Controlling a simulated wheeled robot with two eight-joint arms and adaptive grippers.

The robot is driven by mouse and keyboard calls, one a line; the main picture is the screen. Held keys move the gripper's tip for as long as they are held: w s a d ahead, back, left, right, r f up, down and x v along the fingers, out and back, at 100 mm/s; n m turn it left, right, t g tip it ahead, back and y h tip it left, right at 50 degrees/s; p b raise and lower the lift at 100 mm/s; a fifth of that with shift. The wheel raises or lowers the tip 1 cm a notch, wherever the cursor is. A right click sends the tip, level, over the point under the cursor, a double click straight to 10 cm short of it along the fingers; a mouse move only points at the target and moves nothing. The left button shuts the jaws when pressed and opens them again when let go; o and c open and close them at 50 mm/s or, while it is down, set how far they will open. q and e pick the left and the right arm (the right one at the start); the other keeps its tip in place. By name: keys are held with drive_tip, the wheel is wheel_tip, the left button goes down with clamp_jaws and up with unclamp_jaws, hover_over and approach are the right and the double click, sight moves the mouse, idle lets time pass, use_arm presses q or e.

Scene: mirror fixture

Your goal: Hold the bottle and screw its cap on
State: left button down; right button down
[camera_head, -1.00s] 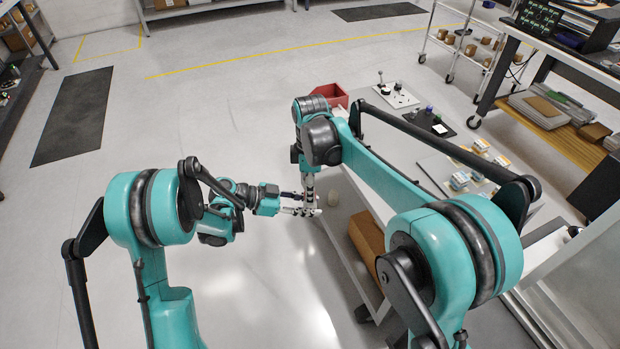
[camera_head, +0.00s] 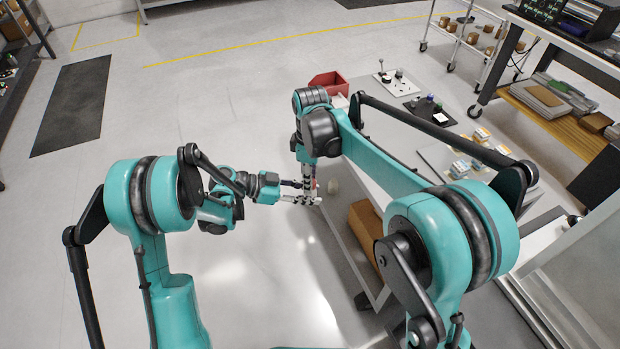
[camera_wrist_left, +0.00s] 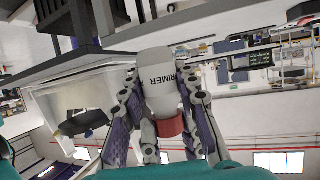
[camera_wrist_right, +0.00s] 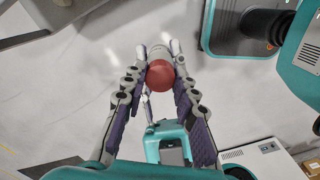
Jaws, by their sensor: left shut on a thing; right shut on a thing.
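The bottle is grey-white with PRIMER lettering (camera_wrist_left: 163,85); the left wrist view is turned upside down. A red cap (camera_wrist_left: 170,126) is at the bottle's top end. In the right wrist view the cap (camera_wrist_right: 160,75) covers most of the bottle (camera_wrist_right: 158,52). My left gripper (camera_head: 302,196) is shut on the bottle's body from the side. My right gripper (camera_wrist_right: 159,66) comes from above, shut on the cap with a fingertip on either side. The cap is in line with the bottle; I cannot tell how far the threads are engaged. In the head view the grippers mostly hide both.
A grey cart (camera_head: 352,268) with a cardboard box (camera_head: 367,232) on its shelf stands just right of the grippers. A red bin (camera_head: 328,83) and several small items are beyond. Open floor (camera_head: 250,270) lies in front and to the left.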

drive_tip(key=m, duration=1.4)
drive_tip(key=shift+m, duration=0.4)
drive_tip(key=m, duration=0.7)
drive_tip(key=c, duration=1.1)
unclamp_jaws()
wheel_tip(320, 180, up, 12)
drive_tip(key=shift+f, duration=0.1)
